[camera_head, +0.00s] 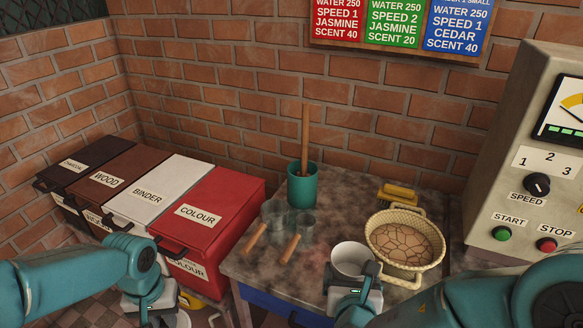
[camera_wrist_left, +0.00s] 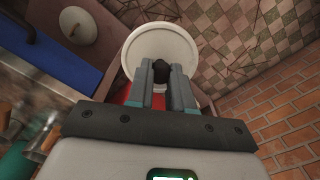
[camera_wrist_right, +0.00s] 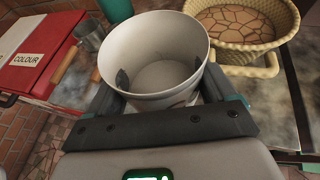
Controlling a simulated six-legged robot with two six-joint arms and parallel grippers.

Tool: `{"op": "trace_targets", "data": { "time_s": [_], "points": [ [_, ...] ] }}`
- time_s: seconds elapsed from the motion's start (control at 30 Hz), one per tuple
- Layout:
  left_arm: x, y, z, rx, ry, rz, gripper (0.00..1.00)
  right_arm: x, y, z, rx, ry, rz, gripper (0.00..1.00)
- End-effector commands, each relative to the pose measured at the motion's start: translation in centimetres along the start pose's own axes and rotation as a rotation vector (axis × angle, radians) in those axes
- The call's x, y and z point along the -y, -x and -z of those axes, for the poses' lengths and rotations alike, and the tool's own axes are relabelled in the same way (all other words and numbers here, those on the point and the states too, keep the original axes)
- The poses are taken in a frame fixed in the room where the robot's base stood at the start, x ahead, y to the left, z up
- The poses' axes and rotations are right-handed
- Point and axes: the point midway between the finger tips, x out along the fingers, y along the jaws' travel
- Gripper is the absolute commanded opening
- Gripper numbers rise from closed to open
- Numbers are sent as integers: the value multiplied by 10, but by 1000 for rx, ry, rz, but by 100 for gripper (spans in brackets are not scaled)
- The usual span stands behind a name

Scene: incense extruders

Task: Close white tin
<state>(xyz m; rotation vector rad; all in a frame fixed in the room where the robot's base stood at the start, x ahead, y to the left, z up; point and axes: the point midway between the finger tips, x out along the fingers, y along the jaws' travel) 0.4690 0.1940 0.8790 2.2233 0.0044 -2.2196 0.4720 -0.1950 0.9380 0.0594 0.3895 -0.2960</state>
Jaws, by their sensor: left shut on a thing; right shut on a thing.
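The white-topped BINDER tin (camera_head: 165,186) stands in the row at the left, and its lid looks down. My left gripper (camera_head: 150,312) is low in front of the row, apart from that lid. In the left wrist view, the left gripper (camera_wrist_left: 162,74) is shut on a dark knob (camera_wrist_left: 162,71) in front of a round white piece with a raised rim (camera_wrist_left: 164,42), which looks like a lid. My right gripper (camera_head: 366,276) is shut on an open white pot (camera_head: 350,252) at the counter's front. The pot (camera_wrist_right: 160,45) looks empty in the right wrist view.
A red COLOUR tin (camera_head: 215,205) and brown WOOD tin (camera_head: 105,175) flank the white one. A woven basket (camera_head: 405,270) sits right of the pot. Scoops (camera_head: 290,248) and a green cup (camera_head: 302,186) stand on the counter. A control machine (camera_head: 525,160) stands at right.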

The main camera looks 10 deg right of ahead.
Motion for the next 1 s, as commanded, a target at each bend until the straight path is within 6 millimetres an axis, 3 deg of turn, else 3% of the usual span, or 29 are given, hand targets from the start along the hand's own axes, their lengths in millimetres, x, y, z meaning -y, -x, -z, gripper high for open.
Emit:
{"op": "trace_targets", "data": {
  "time_s": [0.13,0.23,0.7,0.83,1.0],
  "points": [
    [0,0,0,0,-1,0,0,-5,0,-1,2,1,-2,13],
    [0,0,0,0,-1,0,0,-20,2,-1,2,3,-5,13],
    [0,0,0,0,-1,0,0,-151,21,-7,2,1,-4,13],
    [0,0,0,0,-2,0,0,-177,25,-8,2,0,-2,13],
    [0,0,0,0,-1,0,0,-194,27,-9,1,0,0,13]
  ]
}}
